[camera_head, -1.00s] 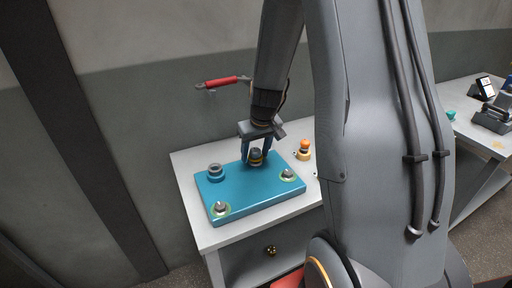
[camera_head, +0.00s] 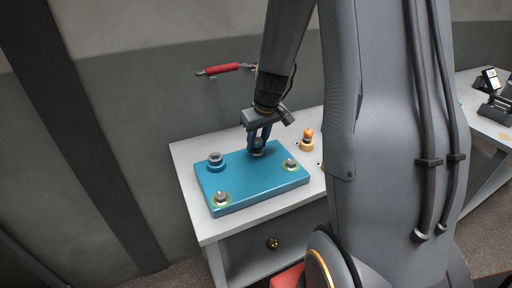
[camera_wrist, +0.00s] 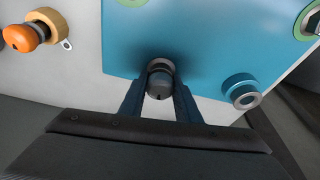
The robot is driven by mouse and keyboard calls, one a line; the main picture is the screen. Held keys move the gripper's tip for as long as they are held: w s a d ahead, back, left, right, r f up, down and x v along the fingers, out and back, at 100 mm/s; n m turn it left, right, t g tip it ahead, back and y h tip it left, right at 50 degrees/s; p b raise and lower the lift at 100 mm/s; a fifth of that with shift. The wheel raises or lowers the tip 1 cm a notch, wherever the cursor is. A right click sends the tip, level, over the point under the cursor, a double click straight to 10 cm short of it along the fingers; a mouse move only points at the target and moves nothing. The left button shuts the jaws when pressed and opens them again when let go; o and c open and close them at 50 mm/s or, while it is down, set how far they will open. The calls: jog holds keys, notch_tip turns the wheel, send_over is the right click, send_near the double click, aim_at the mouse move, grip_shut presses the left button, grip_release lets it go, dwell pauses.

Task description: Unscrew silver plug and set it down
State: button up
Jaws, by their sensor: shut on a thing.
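The silver plug (camera_wrist: 160,85) shows as a dark grey, round-topped cylinder with a paler ring at its far side. My gripper (camera_wrist: 160,98) is shut on it, one blue finger on each side. In the head view my gripper (camera_head: 258,146) points down at the back middle of the blue plate (camera_head: 240,190), and its fingers mostly hide the plug. The plug looks upright at the plate; I cannot tell whether it still sits in its seat. A grey ring-shaped fitting on a blue collar (camera_head: 215,161) stands on the plate's left, apart from my gripper; its centre looks open.
Silver studs on green-ringed patches sit at the plate's front left (camera_head: 221,198) and right (camera_head: 291,164). An orange-topped brass fitting (camera_head: 307,139) stands on the white cabinet (camera_head: 190,150) behind the plate. A red-handled lever (camera_head: 218,70) is on the wall. Cabinet top is bare left of the plate.

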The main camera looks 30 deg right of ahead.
jog(key=shift+c, duration=0.2)
jog(key=shift+w+f+n+b, duration=0.15)
jog(key=shift+n+b, duration=0.55)
jog(key=shift+b, duration=0.4)
jog(key=shift+o, duration=0.2)
jog(key=shift+n+y, duration=0.3)
jog(key=shift+n+b, duration=0.4)
jog(key=shift+b, duration=0.6)
jog(key=shift+n, duration=0.5)
